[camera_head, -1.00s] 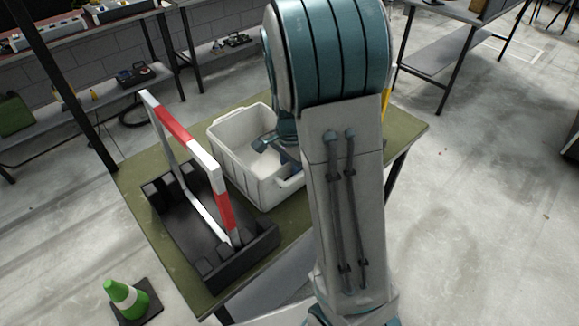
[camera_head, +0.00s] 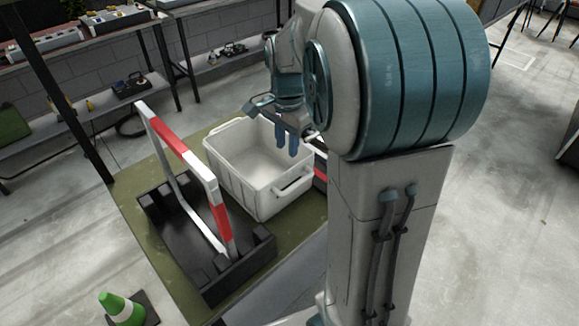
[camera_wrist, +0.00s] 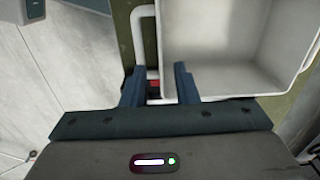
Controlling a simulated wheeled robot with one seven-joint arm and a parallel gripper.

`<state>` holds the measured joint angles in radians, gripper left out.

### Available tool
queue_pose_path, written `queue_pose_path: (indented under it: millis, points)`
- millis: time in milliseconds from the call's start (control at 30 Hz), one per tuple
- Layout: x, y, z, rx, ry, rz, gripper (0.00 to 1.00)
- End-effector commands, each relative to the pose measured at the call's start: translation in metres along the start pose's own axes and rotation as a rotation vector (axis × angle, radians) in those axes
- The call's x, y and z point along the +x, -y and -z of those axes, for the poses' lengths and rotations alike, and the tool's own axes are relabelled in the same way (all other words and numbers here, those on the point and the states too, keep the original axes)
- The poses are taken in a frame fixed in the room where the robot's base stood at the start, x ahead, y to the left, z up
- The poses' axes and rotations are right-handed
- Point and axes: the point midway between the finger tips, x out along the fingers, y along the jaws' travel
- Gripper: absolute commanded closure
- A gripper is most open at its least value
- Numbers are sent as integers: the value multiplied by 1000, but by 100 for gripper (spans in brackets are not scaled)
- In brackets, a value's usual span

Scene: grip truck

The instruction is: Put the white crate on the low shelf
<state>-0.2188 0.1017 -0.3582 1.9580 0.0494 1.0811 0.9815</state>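The white crate (camera_head: 262,192) stands upright and empty on a green-topped table (camera_head: 300,214). Its wall and floor also show in the wrist view (camera_wrist: 235,50). My gripper (camera_head: 287,143) is over the crate's far right side, with two blue fingers pointing down. In the wrist view my gripper (camera_wrist: 159,70) is open, one finger over the crate's inside and the other outside its edge. I cannot tell whether the fingers touch the wall. A low shelf board (camera_head: 75,135) runs under the bench at the left; another (camera_head: 225,58) is at the back.
A black tray (camera_head: 185,235) with a red-and-white barrier frame (camera_head: 172,143) stands left of the crate. Another red-and-white piece (camera_head: 319,172) is at the crate's right. A green cone (camera_head: 122,308) is on the floor. A black case (camera_head: 130,85) sits on the left low shelf.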

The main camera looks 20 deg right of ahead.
Motion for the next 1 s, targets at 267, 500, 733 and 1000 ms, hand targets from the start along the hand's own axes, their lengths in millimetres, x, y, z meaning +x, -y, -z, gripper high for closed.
queue_pose_path:
  millis: [267,500,733,1000]
  points:
    - [-19,-47,-39,-370,-19,99,73]
    - [-23,-96,-80,-772,-115,162,73]
    - [-15,-129,-105,-1056,-217,161,73]
    - [-11,-138,-113,-1147,-252,151,84]
